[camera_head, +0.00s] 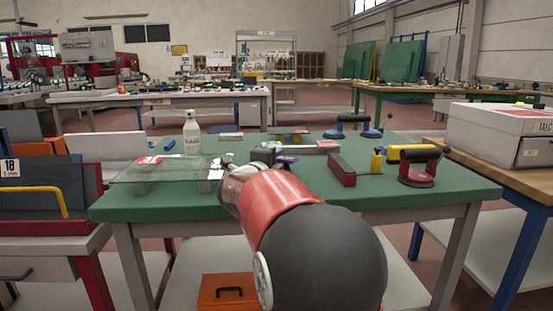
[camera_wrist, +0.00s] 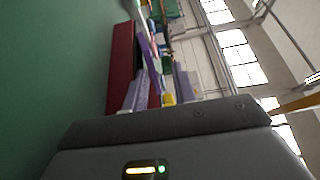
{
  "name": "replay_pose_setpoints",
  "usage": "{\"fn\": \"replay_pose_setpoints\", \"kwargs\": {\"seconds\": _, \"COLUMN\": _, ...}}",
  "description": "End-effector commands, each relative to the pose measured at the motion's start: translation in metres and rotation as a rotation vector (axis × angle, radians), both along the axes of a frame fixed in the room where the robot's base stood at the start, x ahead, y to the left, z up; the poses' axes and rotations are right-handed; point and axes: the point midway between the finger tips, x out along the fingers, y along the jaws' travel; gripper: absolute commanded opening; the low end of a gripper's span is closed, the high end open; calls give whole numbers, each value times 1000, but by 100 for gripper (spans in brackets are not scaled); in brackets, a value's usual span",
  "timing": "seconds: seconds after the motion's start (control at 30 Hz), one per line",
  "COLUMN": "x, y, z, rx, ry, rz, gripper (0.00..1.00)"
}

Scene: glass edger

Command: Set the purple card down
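The purple card (camera_wrist: 150,57) shows nearly edge-on in the wrist view, as a thin tilted strip between the fingers of my gripper (camera_wrist: 159,75). It lies nearer the left finger, and background shows between it and the right finger, so the gripper looks open. I cannot tell whether the card touches the left finger or rests on anything. In the head view, a small purple patch (camera_head: 287,159) shows beside my gripper (camera_head: 268,156), low over the green table (camera_head: 300,197). My arm hides part of this area.
A dark red block (camera_head: 342,169) stands right of the gripper, also in the wrist view (camera_wrist: 121,62). A glass sheet (camera_head: 150,174) and white bottle (camera_head: 191,133) are left.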

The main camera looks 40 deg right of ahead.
Motion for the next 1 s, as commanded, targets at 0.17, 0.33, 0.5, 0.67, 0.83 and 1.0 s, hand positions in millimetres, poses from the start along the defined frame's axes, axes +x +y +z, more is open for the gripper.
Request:
{"fn": "replay_pose_setpoints", "kwargs": {"seconds": 0.17, "x": -22, "y": 41, "z": 0, "rx": -5, "ry": -4, "rz": 7, "gripper": 28}}
{"fn": "replay_pose_setpoints", "kwargs": {"seconds": 0.33, "x": -40, "y": 72, "z": 1, "rx": -5, "ry": -5, "rz": 7, "gripper": 28}}
{"fn": "replay_pose_setpoints", "kwargs": {"seconds": 0.5, "x": -52, "y": 92, "z": 1, "rx": -6, "ry": -4, "rz": 6, "gripper": 28}}
{"fn": "replay_pose_setpoints", "kwargs": {"seconds": 0.67, "x": -57, "y": 99, "z": 2, "rx": -6, "ry": -5, "rz": 3, "gripper": 28}}
{"fn": "replay_pose_setpoints", "kwargs": {"seconds": 0.83, "x": -57, "y": 101, "z": 2, "rx": -8, "ry": -4, "rz": 7, "gripper": 28}}
{"fn": "replay_pose_setpoints", "kwargs": {"seconds": 1.0, "x": -45, "y": 133, "z": 12, "rx": -88, "ry": 68, "rz": 192, "gripper": 28}}
